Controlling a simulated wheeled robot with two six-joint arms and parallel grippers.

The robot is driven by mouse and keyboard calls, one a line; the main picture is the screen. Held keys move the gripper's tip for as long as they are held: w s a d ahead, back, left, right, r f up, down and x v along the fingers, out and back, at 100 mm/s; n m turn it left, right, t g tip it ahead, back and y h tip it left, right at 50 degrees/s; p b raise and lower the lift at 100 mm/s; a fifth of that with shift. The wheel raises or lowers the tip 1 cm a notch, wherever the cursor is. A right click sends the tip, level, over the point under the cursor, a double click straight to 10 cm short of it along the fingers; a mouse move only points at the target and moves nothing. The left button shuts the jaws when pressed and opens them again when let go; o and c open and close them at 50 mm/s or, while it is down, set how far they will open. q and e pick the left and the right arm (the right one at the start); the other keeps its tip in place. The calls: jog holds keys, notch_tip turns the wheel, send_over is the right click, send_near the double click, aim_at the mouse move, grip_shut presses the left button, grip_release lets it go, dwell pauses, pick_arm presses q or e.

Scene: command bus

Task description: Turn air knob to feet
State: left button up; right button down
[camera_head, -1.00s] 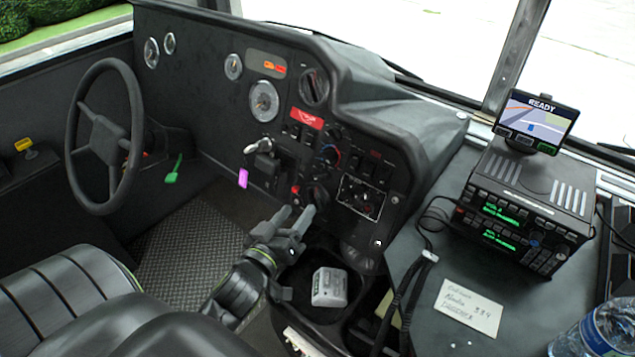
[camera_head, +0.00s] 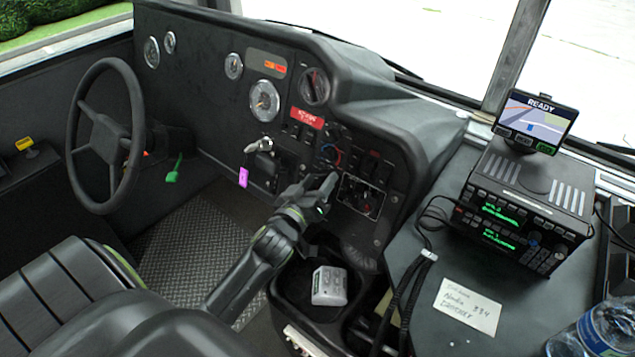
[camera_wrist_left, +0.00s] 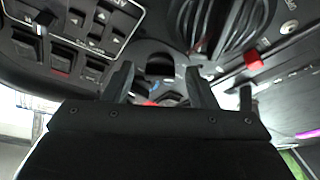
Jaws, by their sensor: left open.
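My left gripper (camera_head: 320,181) is open at the lower middle of the dashboard panel, and its two fingertips point up at the controls. It hides the lower knob in the head view. In the left wrist view a dark round knob (camera_wrist_left: 160,64), which looks like the air knob, shows between the two fingers; I cannot tell whether they touch it. Its pointer setting cannot be read. The temperature knob (camera_head: 329,155) with a red and blue ring sits just above the fingertips in the head view. My right gripper is not in view.
A boxed mirror control (camera_head: 362,196) is close right of the fingers. The ignition with a pink key tag (camera_head: 243,177) is to the left. A grey box (camera_head: 329,286) lies in the bin below. The steering wheel (camera_head: 105,140) is further left.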

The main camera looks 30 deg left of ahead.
pick_arm(q)
jog(key=c, duration=1)
